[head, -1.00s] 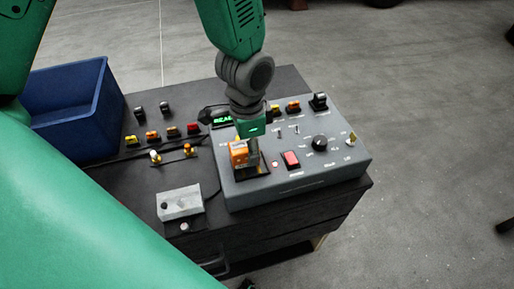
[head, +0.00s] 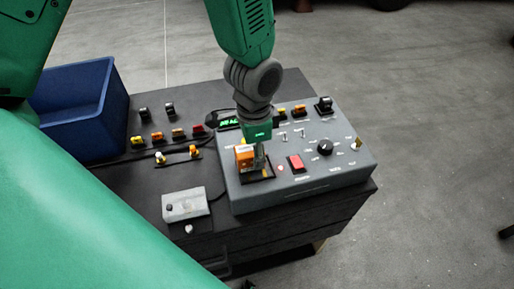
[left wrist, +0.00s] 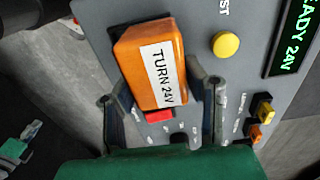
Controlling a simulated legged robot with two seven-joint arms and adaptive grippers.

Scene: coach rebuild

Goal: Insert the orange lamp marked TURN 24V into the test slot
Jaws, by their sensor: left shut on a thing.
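The orange lamp (head: 243,154) is boxy. In the left wrist view the lamp (left wrist: 134,50) bears a white label reading TURN 24V. My left gripper (head: 260,157) is shut on it, with one finger on each side in the left wrist view (left wrist: 157,92). The lamp is over the dark slot plate (head: 260,174) at the left front of the grey tester (head: 310,184). The slot's opening is hidden by lamp and fingers, so I cannot tell how deep the lamp sits. My right gripper is not in view.
The tester carries a red switch (head: 296,163), a black knob (head: 325,147) and a yellow button (left wrist: 226,44). Its display (left wrist: 292,38) shows READY 24V. Several small lamps stand left of it, near a blue bin (head: 80,110). A grey box (head: 186,205) lies in front.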

